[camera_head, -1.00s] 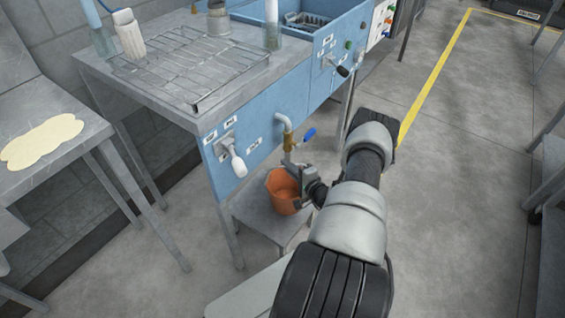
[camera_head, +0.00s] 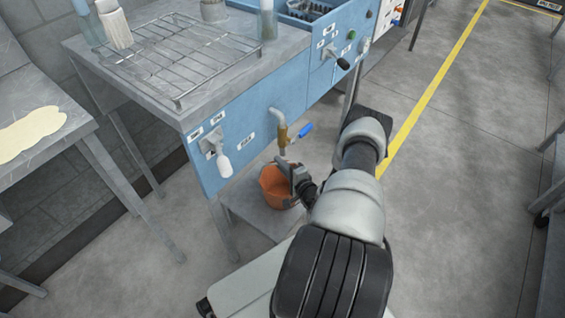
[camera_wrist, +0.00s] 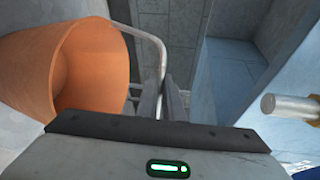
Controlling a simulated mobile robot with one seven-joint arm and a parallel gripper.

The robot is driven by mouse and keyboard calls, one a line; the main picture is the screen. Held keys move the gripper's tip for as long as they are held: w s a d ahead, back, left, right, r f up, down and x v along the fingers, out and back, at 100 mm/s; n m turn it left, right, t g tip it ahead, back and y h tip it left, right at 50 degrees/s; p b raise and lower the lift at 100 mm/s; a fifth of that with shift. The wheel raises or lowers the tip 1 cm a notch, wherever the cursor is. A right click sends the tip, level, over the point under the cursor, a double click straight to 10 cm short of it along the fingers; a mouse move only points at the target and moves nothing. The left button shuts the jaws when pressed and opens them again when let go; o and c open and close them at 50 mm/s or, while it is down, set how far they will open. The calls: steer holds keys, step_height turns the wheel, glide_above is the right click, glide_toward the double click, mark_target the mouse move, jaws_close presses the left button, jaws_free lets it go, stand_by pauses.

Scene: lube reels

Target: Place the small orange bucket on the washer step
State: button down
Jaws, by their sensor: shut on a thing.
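The small orange bucket (camera_head: 275,189) hangs or stands over the grey washer step (camera_head: 252,218), below the brass tap; I cannot tell whether its base touches the step. My gripper (camera_head: 298,181) is at the bucket's right side. In the wrist view the bucket (camera_wrist: 85,68) fills the left, open mouth in view, and its thin grey bail handle curves over to my gripper (camera_wrist: 170,97), whose fingers are shut on it. The bucket's underside is hidden there. My arm covers part of the floor right of the step.
The blue washer panel (camera_head: 255,120) rises behind the bucket, with a white-handled valve (camera_head: 216,153) and a tap (camera_head: 283,134) with a blue lever just above it. A wire rack (camera_head: 180,60) lies on the top.

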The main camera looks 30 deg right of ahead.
steer(key=shift+f, duration=0.15)
steer(key=c, duration=1.9)
jaws_free()
steer(key=shift+r, duration=0.2)
